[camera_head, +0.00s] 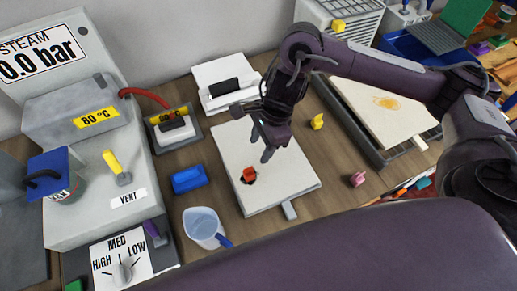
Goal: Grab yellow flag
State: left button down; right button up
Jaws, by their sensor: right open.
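A small yellow piece (317,121) stands on the wooden table, just right of the white board (290,181); it may be the yellow flag, but it is too small to tell its shape. Another small yellow piece (338,26) sits on the white slotted box at the back. My right gripper (263,146) is open and empty, pointing down over the upper part of the white board. It is left of the nearer yellow piece and apart from it. My left gripper is not in view.
A red piece (249,175) is on the board. A pink piece (357,179), blue block (188,179) and measuring jug (203,227) stand around it. A framed tray (385,110) lies right, under my right arm. The steam machine (70,110) fills the left.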

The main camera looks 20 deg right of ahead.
aim_at(317, 123)
jog(key=k, duration=1.5)
